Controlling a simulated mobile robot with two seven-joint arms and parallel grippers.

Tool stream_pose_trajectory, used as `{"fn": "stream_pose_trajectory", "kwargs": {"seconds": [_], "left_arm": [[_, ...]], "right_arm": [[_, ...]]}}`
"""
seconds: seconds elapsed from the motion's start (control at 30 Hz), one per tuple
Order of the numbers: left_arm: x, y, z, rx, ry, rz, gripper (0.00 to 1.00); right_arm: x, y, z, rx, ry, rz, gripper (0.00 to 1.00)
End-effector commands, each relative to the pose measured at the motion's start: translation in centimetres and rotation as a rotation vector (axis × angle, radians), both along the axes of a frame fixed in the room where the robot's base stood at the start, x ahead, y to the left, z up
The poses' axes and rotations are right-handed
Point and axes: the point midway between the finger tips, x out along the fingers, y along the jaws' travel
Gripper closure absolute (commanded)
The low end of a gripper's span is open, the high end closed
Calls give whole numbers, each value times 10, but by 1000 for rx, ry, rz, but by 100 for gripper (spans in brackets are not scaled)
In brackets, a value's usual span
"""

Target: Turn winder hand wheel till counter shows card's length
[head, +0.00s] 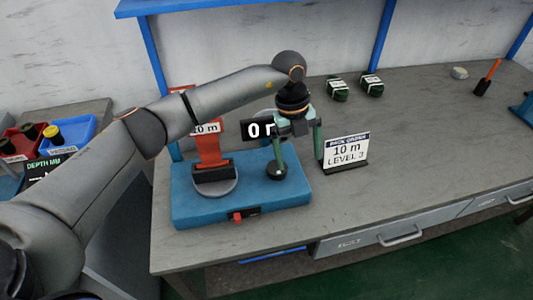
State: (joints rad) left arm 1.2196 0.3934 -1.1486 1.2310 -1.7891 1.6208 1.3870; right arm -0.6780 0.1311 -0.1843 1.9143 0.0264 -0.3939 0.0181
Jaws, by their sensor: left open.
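The winder (190,208) has a blue base and stands at the left front of the grey workbench. A red upright with a black part sits on a grey disc on the base. The counter (257,130) is a black display reading "0" and a partly hidden letter. The card (346,150) stands right of the winder and reads "10 m" and "LEVEL 3".
Two dark green coils (337,90) with labels lie at the back. An orange-handled tool (488,78) stands at the far right. Blue and red bins (68,135) are at the left. The bench's right middle is clear.

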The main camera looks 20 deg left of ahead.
Motion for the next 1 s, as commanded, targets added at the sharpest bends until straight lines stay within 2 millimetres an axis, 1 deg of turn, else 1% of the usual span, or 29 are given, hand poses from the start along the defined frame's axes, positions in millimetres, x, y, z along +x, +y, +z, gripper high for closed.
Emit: {"fn": "stream_pose_trajectory", "kwargs": {"seconds": [0.03, 0.1, 0.2, 0.27, 0.37, 0.47, 0.7, 0.8, 0.9, 1.0], "left_arm": [[9, 18, 11, 74, -20, 35, 0], [16, 36, 20, 148, -35, 76, 0], [21, 49, 26, 199, -44, 109, 0], [21, 51, 23, 208, -45, 113, 0], [20, 51, 12, 208, -42, 113, 0], [20, 51, -6, 206, -40, 111, 0], [20, 50, -57, 204, -42, 111, 0], [20, 50, -73, 203, -41, 109, 0], [20, 50, -86, 202, -43, 110, 0], [21, 49, -93, 202, -45, 109, 0]], "right_arm": [[0, 0, 0, 0, 0, 0, 50], [0, 0, 0, 0, 0, 0, 50], [0, 0, 0, 0, 0, 0, 50], [0, 0, 0, 0, 0, 0, 50], [0, 0, 2, 0, 1, 0, 50], [0, 0, 5, 0, 1, 0, 50], [-1, 0, 9, 0, 2, 0, 50], [-1, 0, 10, 0, 2, 0, 50], [-1, 0, 10, 0, 2, 0, 50], [-1, 0, 10, 0, 2, 0, 50]]}}
